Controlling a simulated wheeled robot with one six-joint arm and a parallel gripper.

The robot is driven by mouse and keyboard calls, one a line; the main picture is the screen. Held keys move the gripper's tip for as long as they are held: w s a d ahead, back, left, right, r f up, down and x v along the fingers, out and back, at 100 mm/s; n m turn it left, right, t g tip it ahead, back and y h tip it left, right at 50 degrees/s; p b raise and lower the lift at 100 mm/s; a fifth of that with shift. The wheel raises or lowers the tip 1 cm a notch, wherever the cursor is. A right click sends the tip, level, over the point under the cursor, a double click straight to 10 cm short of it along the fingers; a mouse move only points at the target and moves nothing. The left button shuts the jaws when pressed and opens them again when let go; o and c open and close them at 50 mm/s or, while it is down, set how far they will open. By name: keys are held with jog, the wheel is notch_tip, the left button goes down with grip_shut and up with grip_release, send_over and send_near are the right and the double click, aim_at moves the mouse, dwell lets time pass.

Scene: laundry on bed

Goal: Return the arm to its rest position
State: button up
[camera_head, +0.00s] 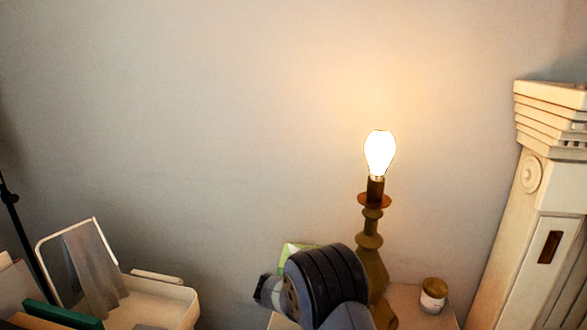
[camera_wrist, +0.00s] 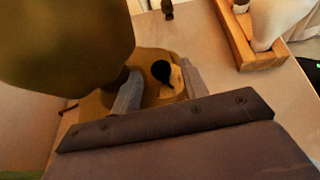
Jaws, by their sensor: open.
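My arm shows in the camera_head view as a black ridged joint with a grey-blue link (camera_head: 345,316) at the bottom, right of centre. It stands in front of a nightstand and partly covers a lit lamp's (camera_head: 372,240) base. I cannot tell whether it touches the lamp.
A jar (camera_head: 433,295) stands on the nightstand (camera_head: 405,300) near a pale carved post (camera_head: 540,200). A white trolley (camera_head: 165,300) with grey cloth (camera_head: 95,265) is at left. The camera_wrist view shows a wooden tray (camera_wrist: 240,40) and a large brown rounded shape (camera_wrist: 65,45).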

jog(key=s+v, duration=0.1)
jog(key=v, duration=0.9)
jog(key=x, duration=1)
jog(key=shift+w+d, duration=0.1)
jog(key=shift+w, duration=0.3)
jog(key=shift+d+f+t+b, duration=0.25)
jog(key=shift+f+t+b, duration=0.05)
jog(key=shift+b, duration=0.1)
jog(key=shift+s+a+n+t+b, duration=0.1)
jog(key=shift+s+n+t+b, duration=0.15)
jog(key=shift+n+t+b, duration=0.5)
jog(key=n+t+b, duration=0.1)
jog(key=t, duration=0.1)
jog(key=n+t+y+b, duration=0.1)
jog(key=n+b, duration=0.1)
jog(key=s+n+t+b, duration=0.1)
jog(key=n+t, duration=0.1)
jog(key=shift+d+t+y+b, duration=0.2)
jog(key=shift+t+y+b, duration=0.15)
jog(key=shift+y, duration=0.05)
jog(key=n+t+y+b, duration=0.2)
jog(key=n+t+b, duration=0.1)
jog(key=d+n+t+y+b, duration=0.1)
jog(key=n+y+b, duration=0.1)
jog(key=shift+s+n, duration=0.25)
jog(key=shift+s, duration=0.1)
jog(key=p+v, duration=0.3)
jog(key=v, duration=0.7)
jog(key=shift+s+a+r, duration=0.15)
jog(key=shift+s, duration=0.1)
